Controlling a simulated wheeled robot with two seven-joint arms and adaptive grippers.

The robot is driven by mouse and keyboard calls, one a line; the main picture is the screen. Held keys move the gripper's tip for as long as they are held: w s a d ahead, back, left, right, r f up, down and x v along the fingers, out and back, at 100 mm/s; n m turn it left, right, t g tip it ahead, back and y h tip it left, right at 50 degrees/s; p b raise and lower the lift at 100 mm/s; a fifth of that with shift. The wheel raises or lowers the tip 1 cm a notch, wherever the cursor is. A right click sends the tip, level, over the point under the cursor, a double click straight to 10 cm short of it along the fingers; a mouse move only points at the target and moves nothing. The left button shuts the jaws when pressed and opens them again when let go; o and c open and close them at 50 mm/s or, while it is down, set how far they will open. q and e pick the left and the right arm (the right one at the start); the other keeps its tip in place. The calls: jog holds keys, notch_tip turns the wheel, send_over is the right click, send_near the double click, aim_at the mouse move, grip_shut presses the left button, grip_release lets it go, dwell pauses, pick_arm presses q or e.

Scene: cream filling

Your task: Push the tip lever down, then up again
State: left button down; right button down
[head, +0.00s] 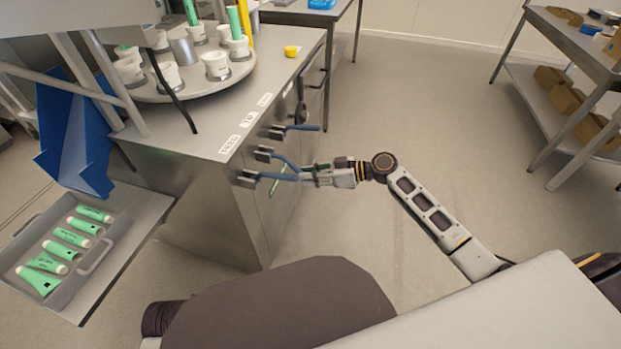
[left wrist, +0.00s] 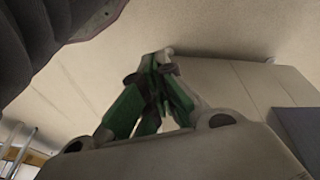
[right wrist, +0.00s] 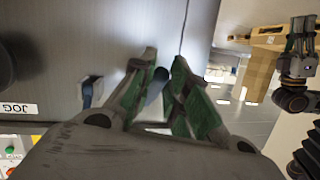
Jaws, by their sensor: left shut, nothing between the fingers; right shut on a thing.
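Three levers with blue handles stick out from the side of the steel machine. The middle one, the tip lever (head: 284,161), slopes downward, while the near lever (head: 275,176) and far lever (head: 300,128) look about level. My right gripper (head: 298,174) is at the handle end of the tip lever. In the right wrist view its green-padded fingers (right wrist: 160,75) are shut around a dark blue handle (right wrist: 155,90). My left gripper (left wrist: 160,55) is shut and empty, away from the levers and outside the head view.
Labels (head: 248,119) line the machine top's edge above the levers; a JOG label (right wrist: 15,108) shows in the right wrist view. A turntable (head: 200,84) carries white cups. A tray (head: 88,268) of green tubes stands at the left. The floor right of the machine is clear.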

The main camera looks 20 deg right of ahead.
jog(key=shift+w+a+f+b, duration=0.15)
jog(key=shift+f+b, duration=0.25)
jog(key=shift+b, duration=0.7)
jog(key=b, duration=0.2)
jog(key=f+t+y+b, duration=0.1)
jog(key=b, duration=0.1)
jog(key=shift+w+a+f, duration=0.1)
jog(key=shift+w+a, duration=0.05)
jog(key=shift+a, duration=0.1)
pick_arm(q)
jog(key=w+d+f+t+h+b, duration=0.1)
jog(key=d+f+t+h, duration=0.1)
jog(key=f, duration=0.6)
jog(key=shift+w+d+f+n+t, duration=0.15)
jog(key=shift+d+n+t, duration=0.2)
jog(key=shift+d, duration=0.55)
pick_arm(e)
jog(key=shift+y, duration=0.3)
jog(key=c, duration=1.4)
grip_release()
jog(key=shift+a+f, duration=0.1)
jog(key=shift+v, duration=6)
